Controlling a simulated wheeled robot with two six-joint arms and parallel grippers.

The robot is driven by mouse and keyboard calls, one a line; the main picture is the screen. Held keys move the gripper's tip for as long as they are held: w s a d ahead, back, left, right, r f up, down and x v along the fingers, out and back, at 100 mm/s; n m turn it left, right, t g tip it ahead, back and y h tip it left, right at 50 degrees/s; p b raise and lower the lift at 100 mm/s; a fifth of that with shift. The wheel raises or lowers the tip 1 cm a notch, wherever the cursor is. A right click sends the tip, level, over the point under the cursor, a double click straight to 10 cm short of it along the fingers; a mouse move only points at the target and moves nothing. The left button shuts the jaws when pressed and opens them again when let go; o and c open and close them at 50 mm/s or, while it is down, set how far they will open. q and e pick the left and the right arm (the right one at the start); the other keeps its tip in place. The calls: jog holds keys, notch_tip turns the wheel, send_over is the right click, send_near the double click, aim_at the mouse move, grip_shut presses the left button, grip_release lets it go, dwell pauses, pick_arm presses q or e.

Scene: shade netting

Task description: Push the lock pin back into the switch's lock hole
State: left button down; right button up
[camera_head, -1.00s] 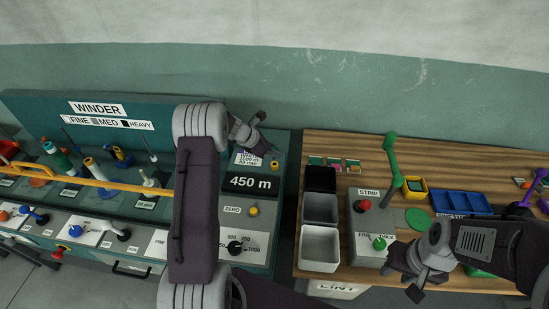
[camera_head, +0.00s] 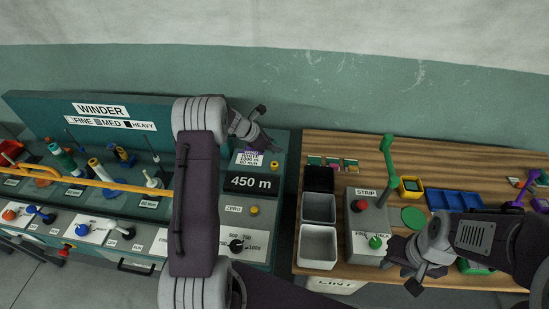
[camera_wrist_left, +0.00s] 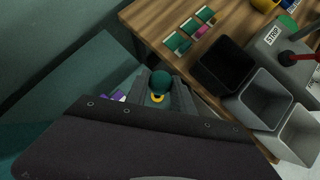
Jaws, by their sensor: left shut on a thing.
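My left gripper (camera_head: 256,132) is over the back right part of the winder panel, above a small label card (camera_head: 247,158). In the left wrist view my left gripper (camera_wrist_left: 160,88) is shut on a teal round-headed piece (camera_wrist_left: 161,82), which may be the lock pin. A yellow ring (camera_wrist_left: 157,98) shows just below the teal head; I cannot tell whether they touch. The lock hole cannot be made out. In the head view a small yellow part (camera_head: 274,165) sits on the panel near the card. My right gripper (camera_head: 412,280) is over the wooden table's front edge; its jaws are unclear.
The winder panel carries a 450 m display (camera_head: 251,182), a yellow ZERO button (camera_head: 254,210) and a black dial (camera_head: 236,245). To the right, the wooden table (camera_head: 350,148) holds open bins (camera_head: 318,209) and a grey STRIP box (camera_head: 366,222). A gap separates panel and table.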

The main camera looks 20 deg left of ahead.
aim_at(273, 141)
pick_arm(q)
jog(key=shift+r+p, duration=0.55)
jog(key=shift+r, duration=0.4)
jog(key=shift+f, duration=0.1)
jog(key=shift+a, duration=0.25)
jog(key=shift+s+a+r+n, duration=0.3)
jog(key=shift+s+a+r, duration=0.25)
jog(key=shift+r, duration=0.25)
jog(key=s+d+f+m+g+h, duration=0.1)
jog(key=s+d, duration=0.3)
jog(key=s, duration=0.6)
jog(key=s+d+f+m, duration=0.2)
jog(key=s+d, duration=0.3)
jog(key=s, duration=0.5)
jog(key=shift+s+d+f+m+g+h, duration=0.15)
jog(key=shift+d+f+m+g+h, duration=0.1)
jog(key=shift+m+g+h, duration=0.25)
jog(key=shift+m, duration=0.3)
